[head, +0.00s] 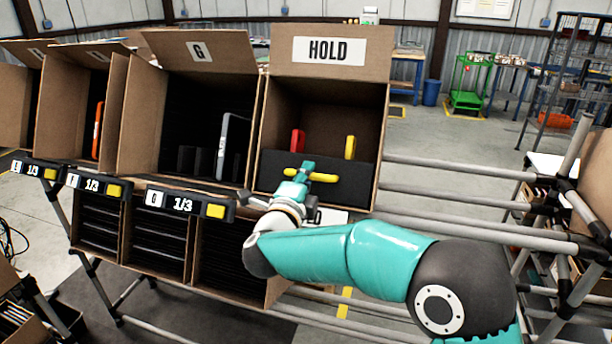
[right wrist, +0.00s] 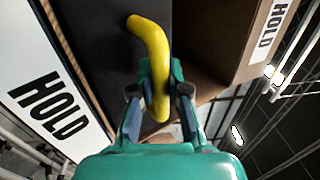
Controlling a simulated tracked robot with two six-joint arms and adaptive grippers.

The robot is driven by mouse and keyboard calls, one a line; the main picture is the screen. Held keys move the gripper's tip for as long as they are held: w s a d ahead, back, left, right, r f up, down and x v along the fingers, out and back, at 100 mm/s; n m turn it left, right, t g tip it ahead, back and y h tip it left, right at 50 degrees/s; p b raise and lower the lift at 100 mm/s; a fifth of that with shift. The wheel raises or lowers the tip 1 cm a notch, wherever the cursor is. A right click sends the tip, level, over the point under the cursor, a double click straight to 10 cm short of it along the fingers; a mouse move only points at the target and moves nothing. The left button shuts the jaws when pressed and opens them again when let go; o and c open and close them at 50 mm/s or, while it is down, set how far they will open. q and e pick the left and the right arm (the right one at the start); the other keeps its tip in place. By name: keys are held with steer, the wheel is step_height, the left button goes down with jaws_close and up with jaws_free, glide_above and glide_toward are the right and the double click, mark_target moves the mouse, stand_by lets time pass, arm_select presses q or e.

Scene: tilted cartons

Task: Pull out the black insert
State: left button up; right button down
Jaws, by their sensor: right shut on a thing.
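The black insert (head: 345,181) sits in the front of the carton marked HOLD (head: 378,105). Its dark face also shows in the right wrist view (right wrist: 98,45). A curved yellow handle (head: 326,177) is at the insert's front face, and it crosses between my fingers in the right wrist view (right wrist: 148,42). My right gripper (head: 304,171) is shut on this handle. Part of the handle is hidden by the fingers. A red piece (head: 298,140) and a yellow piece (head: 350,147) stand up behind the insert's top edge. My left gripper is not in view.
To the left stand more tilted cartons, one marked G (head: 208,50) with a grey-edged flat item (head: 234,146) inside. Counter displays (head: 186,205) line the rack's front edge. Lower cartons (head: 235,262) sit beneath. Bare rack tubes (head: 470,170) run to the right.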

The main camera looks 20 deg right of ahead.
steer(key=shift+a+f, duration=0.1)
steer(key=shift+f, duration=0.1)
steer(key=shift+s+a+r, duration=0.1)
steer(key=shift+s+a, duration=0.1)
steer(key=shift+s, duration=0.15)
steer(key=s+a+r+b, duration=0.2)
steer(key=s+a+r, duration=0.2)
steer(key=s, duration=0.3)
steer(key=s+a+r+b, duration=0.1)
steer(key=s+a+r, duration=0.4)
steer(key=s+a, duration=0.1)
steer(key=shift+s+r+b, duration=0.15)
steer(key=shift+s+b, duration=0.2)
steer(key=shift+s, duration=0.35)
steer(key=c, duration=1.5)
jaws_free()
steer(key=shift+c, duration=0.2)
steer(key=shift+o, duration=0.7)
steer(key=shift+s+r, duration=0.1)
steer(key=shift+s, duration=0.05)
